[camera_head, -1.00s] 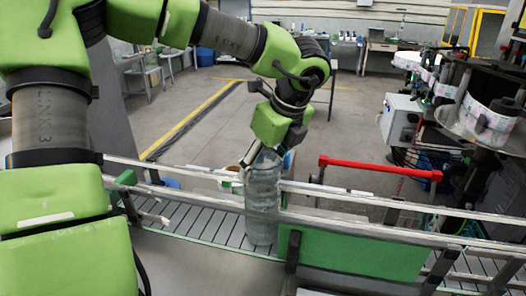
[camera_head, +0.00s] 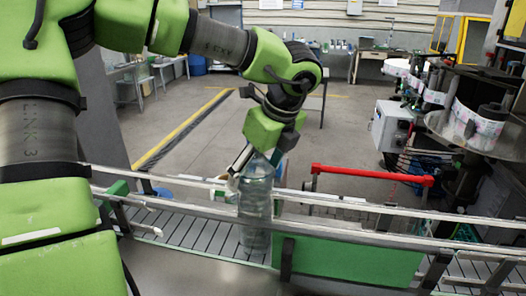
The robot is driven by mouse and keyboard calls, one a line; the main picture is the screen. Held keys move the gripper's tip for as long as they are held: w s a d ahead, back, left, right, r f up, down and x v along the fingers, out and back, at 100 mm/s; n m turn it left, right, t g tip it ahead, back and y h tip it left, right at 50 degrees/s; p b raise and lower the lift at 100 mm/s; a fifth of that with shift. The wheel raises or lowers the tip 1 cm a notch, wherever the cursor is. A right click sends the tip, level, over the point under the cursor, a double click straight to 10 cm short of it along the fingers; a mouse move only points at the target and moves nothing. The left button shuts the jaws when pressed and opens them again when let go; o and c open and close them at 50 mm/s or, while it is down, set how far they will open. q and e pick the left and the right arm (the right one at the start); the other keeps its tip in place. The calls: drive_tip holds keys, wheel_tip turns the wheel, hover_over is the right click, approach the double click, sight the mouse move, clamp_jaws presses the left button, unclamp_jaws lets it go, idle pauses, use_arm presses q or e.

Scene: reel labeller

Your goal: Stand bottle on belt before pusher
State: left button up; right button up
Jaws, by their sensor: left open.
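A clear plastic bottle (camera_head: 256,208) stands upright on the slatted conveyor belt (camera_head: 190,230), between the rails and just left of the green panel. My left gripper (camera_head: 256,160) is at the bottle's top, pointing down, with its jaws open. One finger shows on the left of the bottle's neck; the other is mostly hidden behind the bottle and the wrist. I cannot tell whether the fingers touch the bottle. I cannot make out the pusher with certainty. My right gripper is out of view.
Metal guide rails (camera_head: 340,230) run along the belt. A green panel (camera_head: 350,262) stands right of the bottle, and a red bar (camera_head: 372,175) lies behind the belt. The labeller with its label reel (camera_head: 478,125) is at the right. Open floor lies behind.

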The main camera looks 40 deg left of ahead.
use_arm(q)
drive_tip(key=b+v, duration=0.2)
drive_tip(key=v, duration=0.9)
drive_tip(key=shift+r, duration=0.2)
drive_tip(key=shift+d, duration=0.1)
